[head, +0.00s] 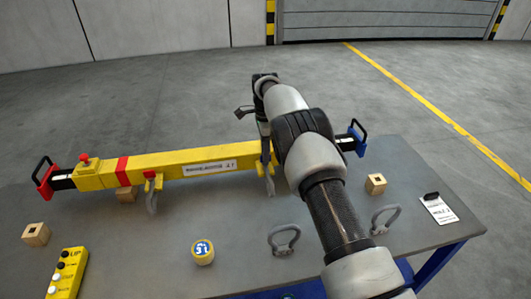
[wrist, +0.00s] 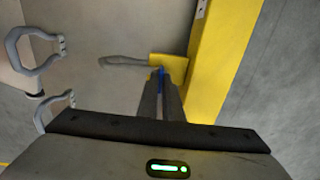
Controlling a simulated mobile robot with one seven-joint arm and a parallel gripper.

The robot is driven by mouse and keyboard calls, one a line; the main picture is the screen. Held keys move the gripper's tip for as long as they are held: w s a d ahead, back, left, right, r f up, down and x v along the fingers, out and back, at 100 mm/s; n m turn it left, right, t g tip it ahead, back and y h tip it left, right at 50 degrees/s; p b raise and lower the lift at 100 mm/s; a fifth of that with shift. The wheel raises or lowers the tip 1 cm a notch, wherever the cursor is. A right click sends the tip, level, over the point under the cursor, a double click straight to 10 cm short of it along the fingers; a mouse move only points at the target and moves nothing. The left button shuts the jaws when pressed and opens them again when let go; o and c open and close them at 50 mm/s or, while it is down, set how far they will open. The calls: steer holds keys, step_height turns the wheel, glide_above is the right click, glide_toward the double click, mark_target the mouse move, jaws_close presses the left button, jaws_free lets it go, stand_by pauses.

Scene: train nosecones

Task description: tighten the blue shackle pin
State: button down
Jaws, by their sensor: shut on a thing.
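The yellow spreader beam (head: 198,165) lies across the table, with a red end at left and a blue end at right. It also shows in the wrist view (wrist: 222,60). A grey shackle (head: 270,182) hangs at the beam's yellow lug, partly hidden by my arm; in the wrist view the shackle (wrist: 122,62) reaches left from the lug (wrist: 168,61). My gripper (wrist: 162,92) is shut on the blue shackle pin (wrist: 161,73), of which only a thin strip shows between the fingers. How far the pin is seated is hidden.
Another shackle (head: 152,200) hangs at the left lug. Two loose shackles (head: 284,239) (head: 385,217) lie at the table's front and right.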

steer(key=shift+w+r, duration=0.15)
steer(key=shift+r, duration=0.15)
steer(key=c, duration=2.1)
jaws_free()
steer(key=shift+o, duration=0.9)
steer(key=shift+f, duration=0.15)
step_height(320, 180, up, 12)
steer(key=shift+p, duration=0.45)
